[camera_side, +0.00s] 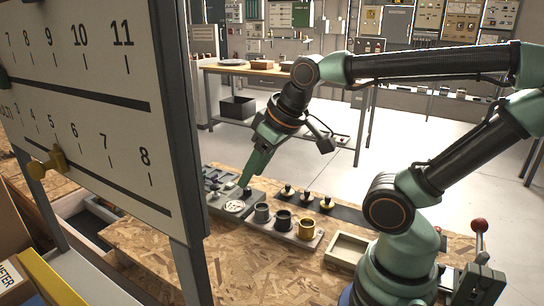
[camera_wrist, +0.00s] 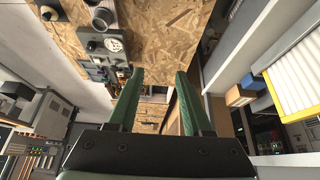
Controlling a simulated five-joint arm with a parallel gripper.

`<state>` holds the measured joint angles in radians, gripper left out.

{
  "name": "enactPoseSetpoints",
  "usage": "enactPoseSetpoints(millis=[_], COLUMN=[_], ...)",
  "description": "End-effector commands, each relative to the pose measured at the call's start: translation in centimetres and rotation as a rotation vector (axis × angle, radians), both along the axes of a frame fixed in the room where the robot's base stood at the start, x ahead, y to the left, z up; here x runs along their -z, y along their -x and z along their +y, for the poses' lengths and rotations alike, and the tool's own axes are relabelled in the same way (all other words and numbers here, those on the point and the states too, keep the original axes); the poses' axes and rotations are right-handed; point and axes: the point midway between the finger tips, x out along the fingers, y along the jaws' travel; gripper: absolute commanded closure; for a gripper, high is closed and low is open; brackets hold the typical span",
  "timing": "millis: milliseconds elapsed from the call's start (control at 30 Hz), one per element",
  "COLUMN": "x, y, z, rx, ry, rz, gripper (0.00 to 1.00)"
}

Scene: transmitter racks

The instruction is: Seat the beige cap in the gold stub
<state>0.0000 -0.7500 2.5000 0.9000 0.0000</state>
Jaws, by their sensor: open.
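The gold stub (camera_side: 306,229) stands upright at the right end of a grey block, beside a dark stub (camera_side: 283,220) and a grey stub (camera_side: 262,213). Three small knobbed caps, (camera_side: 287,191) among them, stand on a dark strip behind the block. I cannot tell which cap is beige. My gripper (camera_side: 246,181) points down near the panel with the round dial, left of the stubs. In the wrist view my gripper (camera_wrist: 158,72) is open, with two green fingers apart and nothing visible between them. The gold stub is not clear in the wrist view.
A round dial (camera_side: 235,206) sits on a grey panel left of the stubs. An empty beige tray (camera_side: 347,250) lies right of them. A large numbered board (camera_side: 100,80) blocks the left foreground. The chipboard bench (camera_side: 260,265) is bare in front of the stubs.

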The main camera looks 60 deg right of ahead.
Motion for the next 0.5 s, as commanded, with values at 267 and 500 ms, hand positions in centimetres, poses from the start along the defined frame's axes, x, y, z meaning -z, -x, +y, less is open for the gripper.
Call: enactPoseSetpoints(millis=[267, 500], x=[0.0, 0.0], y=[0.0, -0.01], z=[0.0, -0.01], rx=[0.0, 0.001], ry=[0.0, 0.0], rz=[0.0, 0.0], gripper=[0.09, 0.09])
